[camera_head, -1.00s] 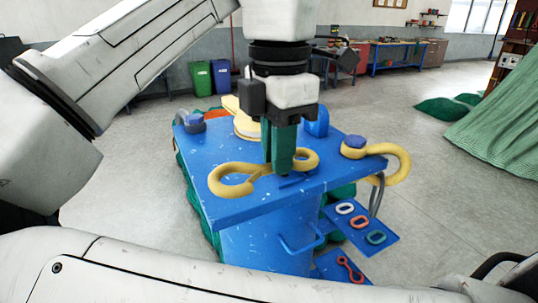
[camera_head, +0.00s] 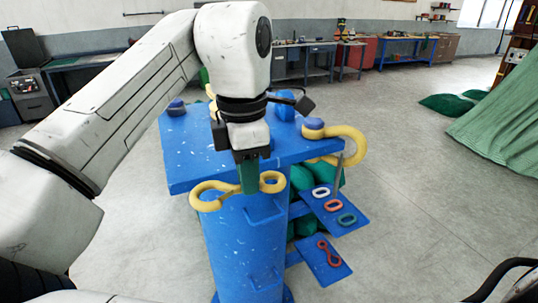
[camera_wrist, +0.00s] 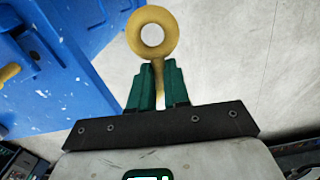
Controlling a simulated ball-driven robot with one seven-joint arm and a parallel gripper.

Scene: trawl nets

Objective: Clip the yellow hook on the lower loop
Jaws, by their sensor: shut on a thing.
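The yellow hook (camera_head: 206,204) has a large curl at its left end and a smaller ring at its right end. My gripper (camera_head: 248,188) is shut on its middle and holds it just in front of the blue table's near edge. In the wrist view the hook's ring (camera_wrist: 153,52) sticks out beyond my green fingertips (camera_wrist: 160,75); the rest is mostly hidden. A second yellow hook-shaped piece (camera_head: 356,146) sits at the table's right edge. Which loop is the lower one I cannot tell; white (camera_head: 321,193), red (camera_head: 333,206) and teal (camera_head: 347,219) oval loops lie on a side shelf.
The blue table (camera_head: 190,170) stands on a thick blue column (camera_head: 235,250). A lower blue plate (camera_head: 335,272) holds a red double-ended link (camera_head: 326,252). Green netting (camera_head: 500,125) lies at the right.

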